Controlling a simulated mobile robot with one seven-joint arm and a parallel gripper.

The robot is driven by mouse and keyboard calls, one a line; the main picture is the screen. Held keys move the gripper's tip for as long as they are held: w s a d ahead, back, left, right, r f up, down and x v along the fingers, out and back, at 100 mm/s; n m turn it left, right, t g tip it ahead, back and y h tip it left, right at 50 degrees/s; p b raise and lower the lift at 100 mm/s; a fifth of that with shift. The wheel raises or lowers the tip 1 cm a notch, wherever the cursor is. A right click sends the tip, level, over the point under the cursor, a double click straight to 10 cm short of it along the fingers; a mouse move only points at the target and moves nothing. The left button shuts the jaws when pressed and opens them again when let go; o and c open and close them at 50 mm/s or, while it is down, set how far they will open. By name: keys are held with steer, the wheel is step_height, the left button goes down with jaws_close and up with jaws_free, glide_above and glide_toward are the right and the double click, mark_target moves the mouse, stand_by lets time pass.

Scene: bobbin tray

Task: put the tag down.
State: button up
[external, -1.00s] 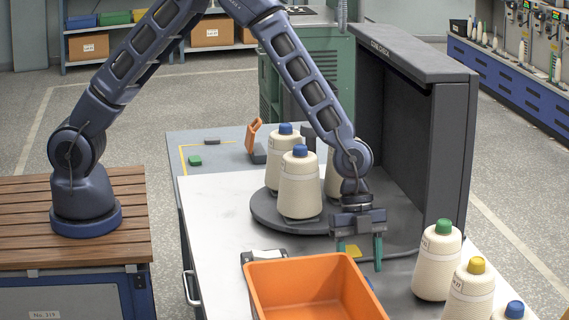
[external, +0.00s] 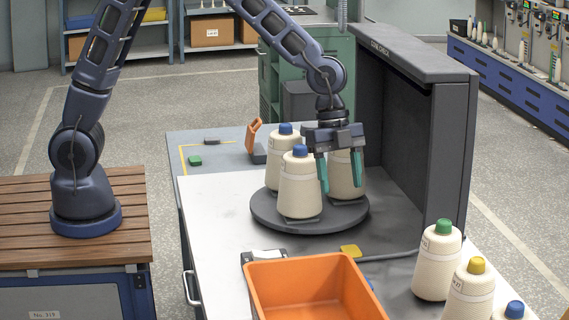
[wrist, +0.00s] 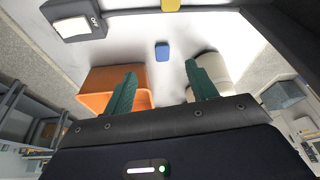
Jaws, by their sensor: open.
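A small blue tag (wrist: 162,51) lies flat on the white tabletop in the wrist view, between the orange bin and the cream bobbins. In the external view only a blue edge (external: 370,283) shows behind the bin's right rim.
Several cream bobbins (external: 299,190) stand on the turntable. More bobbins (external: 437,265) stand at the front right. The orange bin (external: 310,268) is at the front. A yellow piece (external: 351,251) lies near a cable, and a dark upright panel (external: 405,130) stands on the right.

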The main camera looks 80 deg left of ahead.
steer(key=s+a+r+n+t+y, duration=0.1)
steer(key=s+a+r+n, duration=0.3)
steer(key=s+a+r, duration=0.45)
steer(key=s+a+r+n+t+y, duration=0.15)
steer(key=s+a+r+n, duration=0.35)
steer(key=a, duration=0.6)
steer(key=s+a+r+n, duration=0.1)
steer(key=s+a+n, duration=0.2)
steer(key=s+a, duration=0.3)
steer(key=s+a+r+n+t+y, duration=0.1)
steer(key=s+a+n, duration=0.3)
steer(key=s, duration=0.9)
steer(key=a+r, duration=0.1)
steer(key=a, duration=0.2)
steer(key=shift+a+r, duration=0.15)
steer(key=shift+a, duration=0.15)
steer(key=shift+s, duration=0.1)
steer(key=o, duration=0.5)
steer(key=shift+c, duration=0.2)
